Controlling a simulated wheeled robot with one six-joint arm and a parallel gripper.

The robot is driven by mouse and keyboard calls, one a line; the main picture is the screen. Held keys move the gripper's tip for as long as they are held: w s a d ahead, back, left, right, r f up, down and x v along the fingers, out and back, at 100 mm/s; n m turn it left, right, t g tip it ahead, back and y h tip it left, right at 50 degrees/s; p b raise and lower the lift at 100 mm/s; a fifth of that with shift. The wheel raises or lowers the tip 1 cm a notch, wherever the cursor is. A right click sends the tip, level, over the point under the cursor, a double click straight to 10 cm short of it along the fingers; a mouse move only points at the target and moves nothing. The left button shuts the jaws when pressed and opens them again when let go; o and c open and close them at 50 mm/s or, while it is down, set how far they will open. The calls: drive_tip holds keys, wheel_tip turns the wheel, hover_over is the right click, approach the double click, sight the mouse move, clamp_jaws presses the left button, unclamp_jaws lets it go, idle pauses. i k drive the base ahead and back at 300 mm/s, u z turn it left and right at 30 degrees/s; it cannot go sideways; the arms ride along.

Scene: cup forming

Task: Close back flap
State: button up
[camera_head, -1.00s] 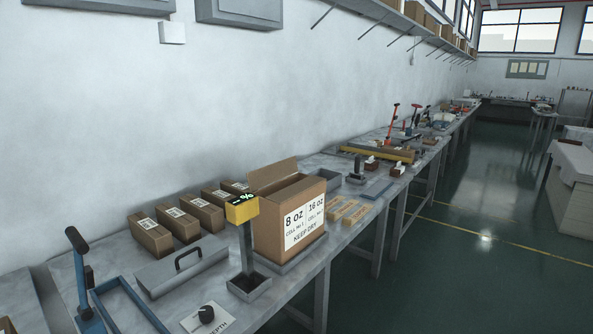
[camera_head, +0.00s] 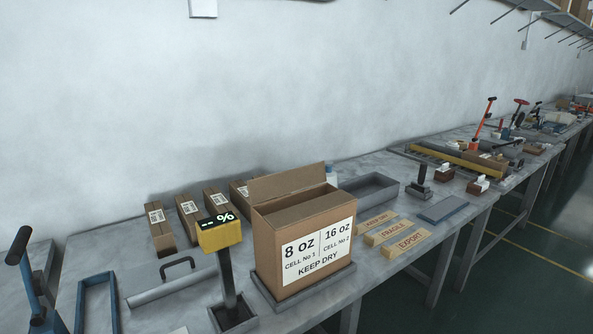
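A brown cardboard box (camera_head: 266,246) stands upright on a grey platform (camera_head: 344,277) on the bench. Its front carries a white label reading 8 oz, 16 oz and KEEP DRY. The back flap (camera_head: 287,183) stands up from the box's rear edge, tilted backward. The top looks open in front of it, though its inside is hard to make out. My gripper is not in view.
A yellow display (camera_head: 220,232) on a post stands just left of the box. Several small cartons (camera_head: 189,218) lie behind it, near the wall. A grey tray (camera_head: 372,190) and labelled blocks (camera_head: 394,236) lie to the right. A handled metal cover (camera_head: 172,287) lies at left.

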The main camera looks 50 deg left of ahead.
sight(272, 187)
drive_tip(key=u, duration=0.4)
drive_tip(key=i, duration=0.75)
drive_tip(key=u, duration=1.35)
drive_tip(key=i, duration=0.45)
drive_tip(key=u, duration=0.4)
